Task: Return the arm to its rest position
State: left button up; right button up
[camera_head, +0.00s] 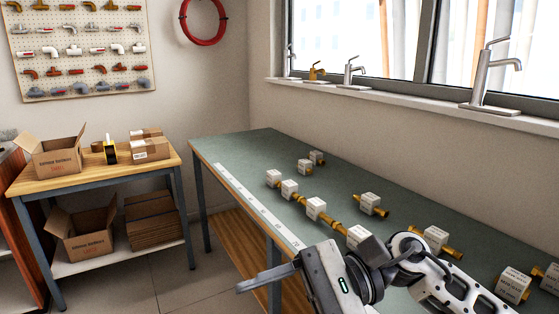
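My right arm comes in from the lower right, over the near part of the green-topped workbench (262,160). My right gripper (250,284) points left, past the bench's near edge, above the floor. Its fingers are seen nearly edge-on, so I cannot tell whether they are open or shut. Nothing shows between them. My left gripper is not in view.
Several brass fittings with white labelled blocks, such as a fitting (372,205), lie along the bench, some close behind my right arm. A wooden table (95,172) with cardboard boxes stands at the left. Faucets line the windowsill (400,97). Floor between is clear.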

jog(key=w+d+f+n+t+h, duration=0.2)
jog(key=w+d+f+n+t, duration=0.25)
jog(key=n+t, duration=0.85)
jog(key=w+d+f+n+t+h, duration=0.25)
jog(key=f+n+t, duration=0.35)
jog(key=n+t, duration=0.6)
pick_arm(q)
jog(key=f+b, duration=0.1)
jog(key=b, duration=0.2)
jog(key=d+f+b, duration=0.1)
jog(key=b, duration=0.2)
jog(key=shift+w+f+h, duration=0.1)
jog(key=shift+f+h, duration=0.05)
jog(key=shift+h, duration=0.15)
pick_arm(e)
jog(key=s+d+f+m+g+h, duration=0.2)
jog(key=s+f+m+g, duration=0.1)
jog(key=f, duration=0.5)
jog(key=s+d+f+m+g+h, duration=0.3)
jog(key=s+f+m, duration=0.2)
jog(key=f+m, duration=0.3)
jog(key=s+d+f+m+g+h, duration=0.2)
jog(key=s+d+f+m, duration=0.1)
jog(key=f, duration=0.5)
jog(key=s+m, duration=0.1)
jog(key=m, duration=0.1)
jog(key=shift+s+m+g+h, duration=0.2)
jog(key=shift+m+g+h, duration=0.1)
jog(key=shift+g+h, duration=0.1)
